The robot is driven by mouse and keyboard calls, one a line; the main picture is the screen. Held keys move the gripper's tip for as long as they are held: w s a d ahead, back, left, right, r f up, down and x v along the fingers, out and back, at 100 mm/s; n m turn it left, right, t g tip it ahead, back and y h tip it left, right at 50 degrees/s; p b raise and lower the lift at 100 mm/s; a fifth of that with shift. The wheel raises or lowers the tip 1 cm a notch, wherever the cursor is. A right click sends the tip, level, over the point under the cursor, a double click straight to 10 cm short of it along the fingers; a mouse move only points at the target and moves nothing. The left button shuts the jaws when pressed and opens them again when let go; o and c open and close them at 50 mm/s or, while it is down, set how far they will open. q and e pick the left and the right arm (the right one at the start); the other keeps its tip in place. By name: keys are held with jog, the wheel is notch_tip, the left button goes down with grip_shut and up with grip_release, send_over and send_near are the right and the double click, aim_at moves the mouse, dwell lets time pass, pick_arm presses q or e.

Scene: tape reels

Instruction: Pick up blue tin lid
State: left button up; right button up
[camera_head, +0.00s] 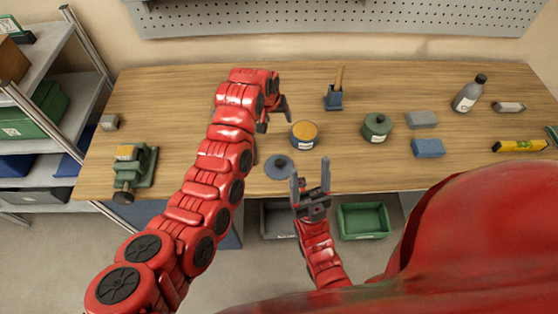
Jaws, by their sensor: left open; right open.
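The blue tin lid (279,168) lies flat on the wooden table near its front edge, a round disc with a small raised knob. My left gripper (275,116) is open and empty, behind the lid and left of the tin, pointing down toward the table. My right gripper (310,176) is open and empty, with its fingers pointing up in the picture, just right of the lid. It looks apart from the lid.
A green tin (376,127) and two blue-grey blocks (422,120) (429,148) stand to the right. A green tool (136,168) sits far left. Bins (363,222) are below the front edge.

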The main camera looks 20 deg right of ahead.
pick_arm(q)
jog(key=s+a+r+m+g+y, duration=0.1)
jog(key=s+a+r+g+y, duration=0.15)
jog(key=s+r, duration=0.4)
jog(key=b, duration=0.5)
send_over(279, 162)
jog(key=shift+g+y, duration=0.25)
jog(key=shift+y, duration=0.1)
jog(key=f, duration=1.1)
jog(key=shift+s+a+f, duration=0.2)
jog(key=shift+s+f, duration=0.05)
jog(key=shift+f+p, duration=0.2)
jog(key=shift+p, duration=0.15)
jog(key=shift+f, duration=0.65)
jog(key=shift+f+p, duration=0.25)
jog(key=shift+p, duration=0.3)
jog(key=shift+w+d+f+p, duration=0.1)
jog(key=shift+f+p, duration=0.35)
jog(key=shift+f, duration=0.15)
jog(key=shift+w+d+f+p, duration=0.1)
jog(key=shift+f+p, duration=0.35)
jog(key=shift+f, duration=0.15)
jog(key=shift+w+f, duration=0.1)
jog(key=shift+f, duration=1.15)
